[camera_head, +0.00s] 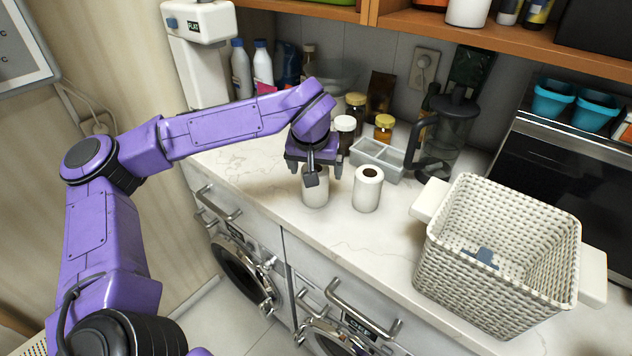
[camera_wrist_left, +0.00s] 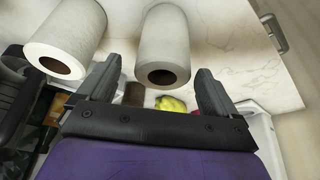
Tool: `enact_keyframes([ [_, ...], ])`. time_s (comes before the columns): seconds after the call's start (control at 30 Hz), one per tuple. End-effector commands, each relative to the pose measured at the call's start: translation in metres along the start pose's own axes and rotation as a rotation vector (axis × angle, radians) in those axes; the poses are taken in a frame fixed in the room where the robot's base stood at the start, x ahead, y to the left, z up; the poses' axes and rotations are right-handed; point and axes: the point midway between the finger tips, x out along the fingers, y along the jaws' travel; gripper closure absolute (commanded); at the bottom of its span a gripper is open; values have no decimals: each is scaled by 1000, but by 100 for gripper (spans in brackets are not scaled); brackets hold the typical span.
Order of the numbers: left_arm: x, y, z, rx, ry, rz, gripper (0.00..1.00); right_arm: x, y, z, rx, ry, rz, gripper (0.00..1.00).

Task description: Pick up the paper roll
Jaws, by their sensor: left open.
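Two white paper rolls stand upright on the marble counter. One roll (camera_head: 315,190) is directly under my left gripper (camera_head: 313,174), which partly hides its top. The other roll (camera_head: 367,190) stands just to the right, with its brown core hole showing. My left gripper points down, open, with a finger on either side of the first roll's top. In the left wrist view, this roll (camera_wrist_left: 163,40) lies between the fingertips (camera_wrist_left: 158,75), with gaps on both sides. The second roll (camera_wrist_left: 68,32) is outside the fingers at the left. My right gripper is not seen.
A white woven basket (camera_head: 490,290) stands at the right front of the counter. A grey divided tray (camera_head: 377,160), jars (camera_head: 384,127) and a blender (camera_head: 450,130) stand behind the rolls. A wooden shelf (camera_head: 480,35) runs above. The counter left of the rolls is clear.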

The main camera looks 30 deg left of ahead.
Motion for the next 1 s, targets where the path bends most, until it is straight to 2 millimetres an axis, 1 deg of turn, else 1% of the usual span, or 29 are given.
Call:
enact_keyframes([
  [0.03, 7, -2, 0, -2, -5, -2, 7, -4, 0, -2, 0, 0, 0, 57],
  [0.1, 19, -3, 0, -4, -4, -2, 7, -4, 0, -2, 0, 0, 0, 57],
  [0.17, 25, -3, 0, -5, -2, -1, 7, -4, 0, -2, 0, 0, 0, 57],
  [0.4, 28, -3, 0, -6, 2, -1, 7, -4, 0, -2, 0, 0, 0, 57],
  [0.47, 28, -3, 0, -5, 1, -1, 27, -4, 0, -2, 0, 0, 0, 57],
  [0.5, 28, -3, 0, -5, 1, -1, 40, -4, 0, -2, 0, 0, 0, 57],
  [0.57, 28, -3, 0, -5, 1, -1, 59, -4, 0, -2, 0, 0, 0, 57],
  [0.6, 28, -3, 0, -5, 1, -1, 66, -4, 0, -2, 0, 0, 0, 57],
  [0.87, 27, -3, -1, -5, 2, -1, 66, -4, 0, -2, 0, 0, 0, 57],
  [1.0, 20, -3, -4, -6, 3, 0, 66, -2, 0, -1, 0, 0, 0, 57],
])
